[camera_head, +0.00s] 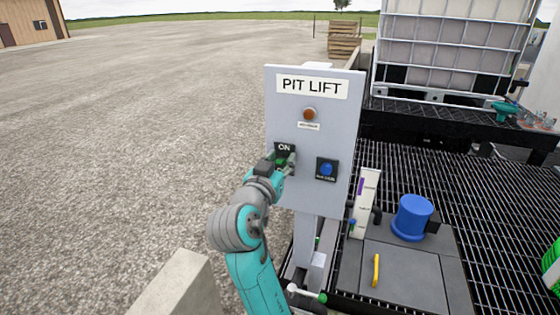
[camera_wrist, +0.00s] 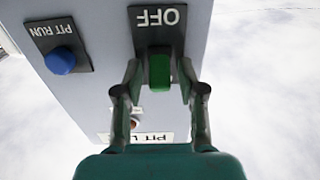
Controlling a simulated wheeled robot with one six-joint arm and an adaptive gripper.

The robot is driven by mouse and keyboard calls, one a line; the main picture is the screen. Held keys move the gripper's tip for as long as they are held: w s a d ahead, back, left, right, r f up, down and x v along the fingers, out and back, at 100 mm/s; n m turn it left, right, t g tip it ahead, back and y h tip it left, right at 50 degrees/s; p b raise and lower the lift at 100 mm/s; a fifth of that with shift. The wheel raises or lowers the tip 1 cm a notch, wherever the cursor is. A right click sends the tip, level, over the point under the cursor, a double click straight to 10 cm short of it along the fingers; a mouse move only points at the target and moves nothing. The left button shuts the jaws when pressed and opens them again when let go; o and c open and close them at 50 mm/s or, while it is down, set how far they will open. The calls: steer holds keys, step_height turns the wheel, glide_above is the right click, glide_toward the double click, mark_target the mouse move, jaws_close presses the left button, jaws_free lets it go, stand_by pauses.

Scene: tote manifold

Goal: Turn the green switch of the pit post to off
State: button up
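The pit post (camera_head: 316,240) carries a grey panel marked PIT LIFT (camera_head: 337,105). My gripper (camera_head: 288,163) is at the panel's left side, just below the ON label. The green switch (camera_wrist: 159,70) stands between my two fingertips (camera_wrist: 159,76) in the wrist view, which shows the panel upside down. The fingers are apart, one on each side of the switch, with narrow gaps showing. In the head view my gripper hides most of the switch. I cannot tell clearly which way it is turned.
A blue PIT RUN button (camera_head: 326,169) is right of the switch, and an amber lamp (camera_head: 309,114) is above. A concrete block (camera_head: 180,285) stands at the lower left. Grating (camera_head: 430,170) with a blue capped fitting (camera_head: 412,217) lies right. Gravel on the left is open.

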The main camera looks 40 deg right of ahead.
jaws_close()
